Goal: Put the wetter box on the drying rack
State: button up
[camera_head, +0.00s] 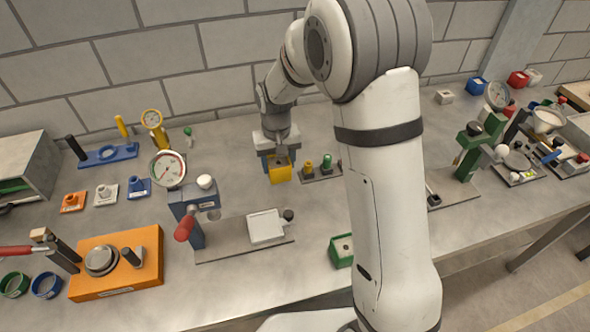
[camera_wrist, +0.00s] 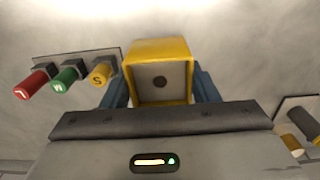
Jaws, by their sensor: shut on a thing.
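My gripper (camera_head: 279,160) is shut on a small yellow box (camera_head: 281,175) over the middle of the bench. In the wrist view the yellow box (camera_wrist: 160,48) sits between my two blue fingers, its open side showing a grey inside with a dark round spot. I cannot tell whether it touches the bench. A green box (camera_head: 342,250) with a grey inside stands near the front edge, partly behind my arm. I see no marks that tell which box is wetter. No thing in view is clearly a drying rack.
A plate with colored pegs (camera_head: 320,172) is close right of my gripper; it shows in the wrist view as red, green and yellow pegs (camera_wrist: 68,76). A blue gauge press (camera_head: 188,215) stands left, an orange scale (camera_head: 118,262) front left.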

aim_at(280, 177)
notch_tip(280, 177, down, 2)
jog(key=shift+f, duration=0.1)
jog(key=shift+f+p, duration=0.55)
jog(key=shift+f, duration=1.4)
jog(key=shift+f, duration=0.15)
jog(key=o, duration=1.2)
jog(key=shift+o, duration=0.2)
